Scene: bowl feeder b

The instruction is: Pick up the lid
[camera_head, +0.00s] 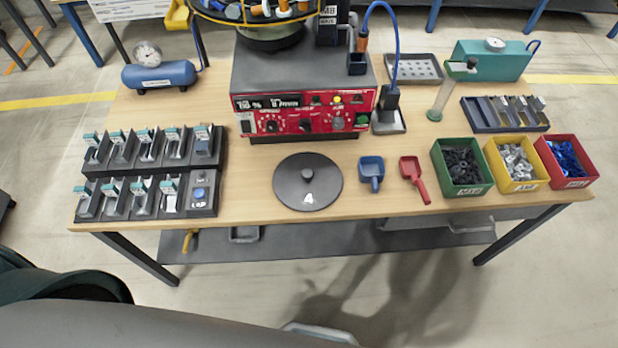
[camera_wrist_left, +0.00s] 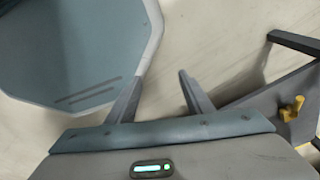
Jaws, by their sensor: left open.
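Pale floor shows beyond the fingers. The lid is not in the left wrist view. Neither gripper shows in the head view.
The red feeder control unit (camera_head: 305,114) stands behind the lid. A blue scoop (camera_head: 371,172) and a red scoop (camera_head: 415,178) lie right of it, then green (camera_head: 462,187), yellow and red bins. Dark racks (camera_head: 150,150) stand left. Bare wood (camera_head: 250,190) lies between racks and lid.

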